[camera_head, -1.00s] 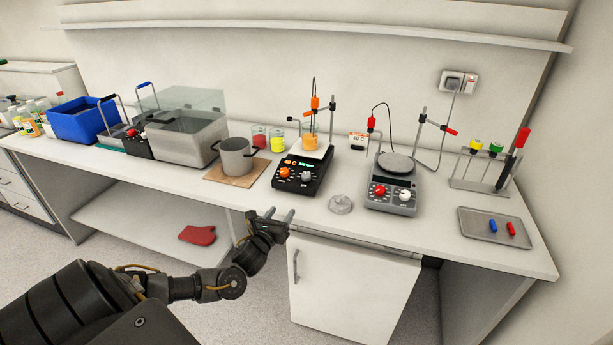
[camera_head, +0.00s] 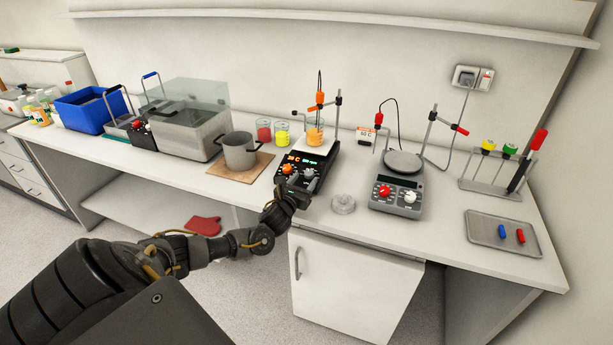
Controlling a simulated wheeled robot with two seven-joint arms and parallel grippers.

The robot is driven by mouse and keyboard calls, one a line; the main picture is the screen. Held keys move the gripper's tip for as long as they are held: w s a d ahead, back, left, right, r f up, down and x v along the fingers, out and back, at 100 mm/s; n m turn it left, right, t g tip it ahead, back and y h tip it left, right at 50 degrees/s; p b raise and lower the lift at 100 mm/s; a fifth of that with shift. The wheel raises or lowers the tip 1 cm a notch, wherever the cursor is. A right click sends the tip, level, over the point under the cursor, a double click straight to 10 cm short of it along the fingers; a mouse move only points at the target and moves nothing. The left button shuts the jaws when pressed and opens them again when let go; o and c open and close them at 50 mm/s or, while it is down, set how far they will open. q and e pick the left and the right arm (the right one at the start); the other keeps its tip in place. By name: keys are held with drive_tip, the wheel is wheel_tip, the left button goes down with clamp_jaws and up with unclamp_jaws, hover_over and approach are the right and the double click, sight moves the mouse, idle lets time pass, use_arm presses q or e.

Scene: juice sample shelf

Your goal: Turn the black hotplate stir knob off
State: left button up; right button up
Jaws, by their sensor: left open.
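The black hotplate (camera_head: 312,160) stands on the bench with a lit display, an orange knob (camera_head: 287,169) on the left and a white knob (camera_head: 309,173) on the right of its front panel. A beaker of orange liquid (camera_head: 314,133) sits on its white top plate. My left gripper (camera_head: 298,190) is open and empty, just in front of the lower panel, pointing at it. It hides part of the panel's lower edge. I cannot tell whether its fingertips touch the hotplate. The knob labels are too small to read. My right gripper is out of view.
A grey hotplate (camera_head: 397,190) with red and white knobs stands to the right, with a small clear glass dish (camera_head: 343,204) between the two. A pot (camera_head: 239,151) on a board (camera_head: 225,168) stands to the left. A tray (camera_head: 490,242) lies at the right.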

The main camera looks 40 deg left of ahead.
sight(309, 174)
use_arm(q)
drive_tip(key=shift+x, duration=1.25)
drive_tip(key=shift+c, duration=0.2)
drive_tip(key=c, duration=0.9)
